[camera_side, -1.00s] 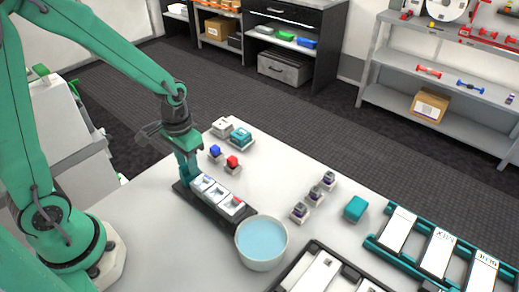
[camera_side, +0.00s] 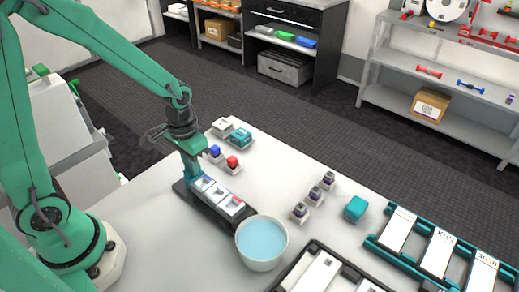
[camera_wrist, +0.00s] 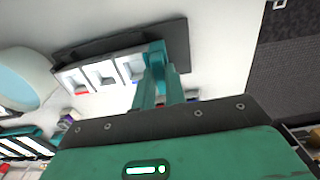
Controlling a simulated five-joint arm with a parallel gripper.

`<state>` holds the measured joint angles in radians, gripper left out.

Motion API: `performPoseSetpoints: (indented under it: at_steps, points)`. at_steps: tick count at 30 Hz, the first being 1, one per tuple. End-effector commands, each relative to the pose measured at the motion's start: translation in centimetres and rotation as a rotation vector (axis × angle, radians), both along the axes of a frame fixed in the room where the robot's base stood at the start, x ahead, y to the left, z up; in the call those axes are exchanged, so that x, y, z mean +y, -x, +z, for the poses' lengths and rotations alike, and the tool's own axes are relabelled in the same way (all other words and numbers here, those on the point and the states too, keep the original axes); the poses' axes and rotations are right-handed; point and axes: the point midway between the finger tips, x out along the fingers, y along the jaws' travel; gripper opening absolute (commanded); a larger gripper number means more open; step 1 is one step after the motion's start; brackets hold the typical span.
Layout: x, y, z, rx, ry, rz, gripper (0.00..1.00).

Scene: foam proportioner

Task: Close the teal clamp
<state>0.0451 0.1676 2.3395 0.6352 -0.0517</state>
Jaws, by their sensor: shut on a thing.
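The teal clamp (camera_wrist: 154,48) stands at one end of a long black base (camera_wrist: 100,45) in the wrist view, beside a row of white cells. My gripper (camera_wrist: 157,68) is shut on the clamp, with its teal fingers reaching to it from below in that view. In the side view my gripper (camera_side: 194,176) points down at the far left end of the base (camera_side: 236,221). There the fingers hide most of the clamp, and I cannot tell its angle.
A bowl of blue liquid (camera_side: 262,253) stands close to the base's near end. Small purple-topped pieces (camera_side: 315,193) and a teal block (camera_side: 356,208) lie to the right.

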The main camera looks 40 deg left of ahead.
Motion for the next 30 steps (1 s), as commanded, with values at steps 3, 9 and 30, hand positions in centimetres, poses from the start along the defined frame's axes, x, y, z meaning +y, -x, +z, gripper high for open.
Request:
performPoseSetpoints:
  at_steps: [3, 9, 30]
  points:
    - [-0.4, 0.0, 0.1, -0.002, 0.000, -0.011, 0.14]
    - [-0.3, 0.0, 0.0, -0.001, 0.000, -0.010, 0.35]
    - [-0.2, -0.1, 3.6, -0.006, 0.000, -0.008, 0.35]
